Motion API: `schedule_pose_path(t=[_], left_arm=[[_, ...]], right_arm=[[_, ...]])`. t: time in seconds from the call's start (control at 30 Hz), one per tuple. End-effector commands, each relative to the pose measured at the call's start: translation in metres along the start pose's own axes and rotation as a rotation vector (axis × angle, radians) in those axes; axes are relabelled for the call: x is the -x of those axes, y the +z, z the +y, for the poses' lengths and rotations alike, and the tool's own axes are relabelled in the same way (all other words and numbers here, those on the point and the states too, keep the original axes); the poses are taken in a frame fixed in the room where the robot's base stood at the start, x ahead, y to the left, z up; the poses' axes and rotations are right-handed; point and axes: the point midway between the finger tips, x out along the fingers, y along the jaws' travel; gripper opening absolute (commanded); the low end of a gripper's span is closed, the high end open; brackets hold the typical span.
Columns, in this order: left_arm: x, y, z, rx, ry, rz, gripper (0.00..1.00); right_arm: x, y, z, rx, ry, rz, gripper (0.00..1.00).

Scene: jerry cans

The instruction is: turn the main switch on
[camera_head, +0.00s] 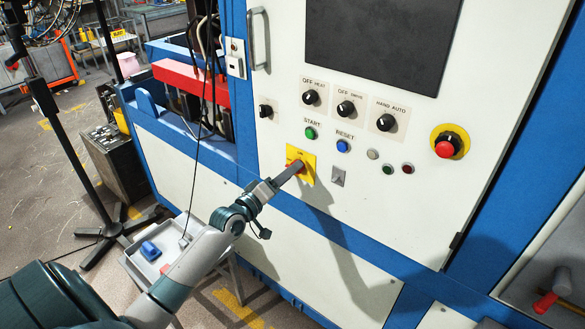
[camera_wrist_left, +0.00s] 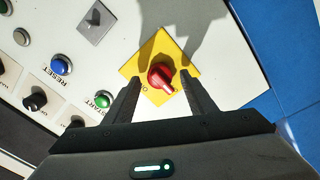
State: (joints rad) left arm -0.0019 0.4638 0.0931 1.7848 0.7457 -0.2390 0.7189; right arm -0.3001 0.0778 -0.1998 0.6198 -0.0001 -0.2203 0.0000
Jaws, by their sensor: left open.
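The main switch is a red rotary knob (camera_wrist_left: 161,76) on a yellow square plate (camera_wrist_left: 139,66), on the white control panel (camera_head: 260,160). In the head view the yellow plate (camera_head: 308,157) is partly covered by my left gripper (camera_head: 296,168), and only a little of the red knob shows. In the left wrist view my left gripper (camera_wrist_left: 160,95) is open, with one dark finger on each side of the knob. I cannot tell whether either finger touches it. The plate's lettering is too small to read fully. My right gripper is not in view.
Above the switch are a green START button (camera_head: 310,133), a blue RESET button (camera_head: 343,146) and several black selector knobs. A red emergency button (camera_head: 446,147) is at the right. A grey tray (camera_head: 131,264) with a blue object stands below on the left.

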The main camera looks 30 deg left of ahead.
Motion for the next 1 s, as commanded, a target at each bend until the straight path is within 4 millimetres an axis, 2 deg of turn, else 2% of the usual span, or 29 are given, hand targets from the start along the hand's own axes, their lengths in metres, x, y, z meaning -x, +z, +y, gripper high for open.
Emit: schedule_pose_path(t=[0.2, 0.57, 0.73, 0.77, 1.0], left_arm=[[-0.018, -0.001, 0.000, 0.000, -0.001, 0.000, 0.51], [-0.021, 0.000, 0.000, 0.000, 0.000, 0.000, 0.51], [-0.020, 0.000, 0.000, 0.000, -0.001, 0.000, 0.13], [-0.020, 0.000, 0.000, 0.000, -0.001, 0.000, 0.10], [-0.020, 0.000, -0.001, -0.008, -0.001, -0.001, 0.10]], right_arm=[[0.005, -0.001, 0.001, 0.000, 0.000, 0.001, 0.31], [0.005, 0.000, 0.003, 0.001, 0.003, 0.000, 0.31], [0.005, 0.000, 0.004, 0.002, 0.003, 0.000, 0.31], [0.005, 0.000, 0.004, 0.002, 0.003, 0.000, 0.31], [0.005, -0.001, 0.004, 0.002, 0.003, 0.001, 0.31]])
